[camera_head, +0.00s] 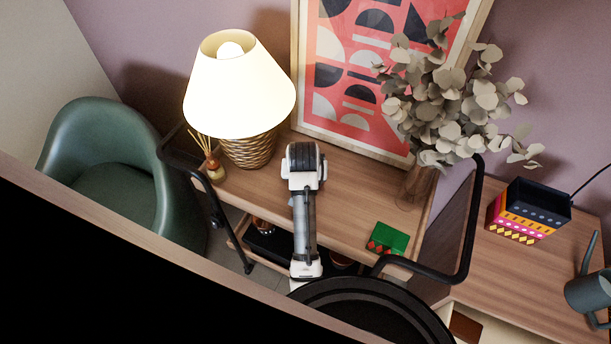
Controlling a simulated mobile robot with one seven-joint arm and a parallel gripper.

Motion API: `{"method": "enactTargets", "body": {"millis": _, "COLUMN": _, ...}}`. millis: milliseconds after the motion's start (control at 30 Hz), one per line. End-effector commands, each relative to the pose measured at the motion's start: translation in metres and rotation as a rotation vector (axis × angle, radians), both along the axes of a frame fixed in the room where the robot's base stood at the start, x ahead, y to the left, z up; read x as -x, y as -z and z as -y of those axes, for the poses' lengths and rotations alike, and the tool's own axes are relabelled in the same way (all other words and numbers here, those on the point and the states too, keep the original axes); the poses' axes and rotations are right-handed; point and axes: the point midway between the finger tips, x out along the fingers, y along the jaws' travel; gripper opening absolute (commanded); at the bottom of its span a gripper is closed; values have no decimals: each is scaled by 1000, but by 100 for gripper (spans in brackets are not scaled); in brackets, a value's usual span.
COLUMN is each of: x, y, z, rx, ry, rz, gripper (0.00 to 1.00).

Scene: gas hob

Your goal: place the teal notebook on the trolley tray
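No clearly teal notebook shows. A small flat bright green item with red patches (389,239) lies near the front right of a wooden top; I cannot tell whether it is the notebook. This wooden top (345,205) has black tubular rails at both ends and looks like the trolley. My arm reaches over the wooden top, left of the green item. My gripper's fingers cannot be made out.
A lit lamp (240,85), a reed diffuser (214,169), a framed print (362,80) and a leafy vase (415,187) stand on the wooden top. A green chair (115,190) is left. A patterned box (528,211) and a watering can (588,291) stand on the right-hand surface.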

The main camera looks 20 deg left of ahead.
Motion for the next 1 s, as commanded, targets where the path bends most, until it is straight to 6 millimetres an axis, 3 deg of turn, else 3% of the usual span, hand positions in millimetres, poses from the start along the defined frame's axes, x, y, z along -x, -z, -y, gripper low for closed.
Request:
{"method": "enactTargets", "body": {"millis": 467, "x": 0, "y": 12, "z": 0, "rx": 0, "ry": 0, "rz": 0, "gripper": 25}}
{"method": "enactTargets", "body": {"millis": 500, "x": 0, "y": 11, "z": 0, "rx": -1, "ry": 0, "rz": 0, "gripper": 57}}
{"method": "enactTargets", "body": {"millis": 633, "x": 0, "y": 11, "z": 0, "rx": 0, "ry": 0, "rz": 0, "gripper": 74}}
{"method": "enactTargets", "body": {"millis": 1000, "x": 1, "y": 5, "z": 0, "rx": -1, "ry": -1, "rz": 2, "gripper": 74}}
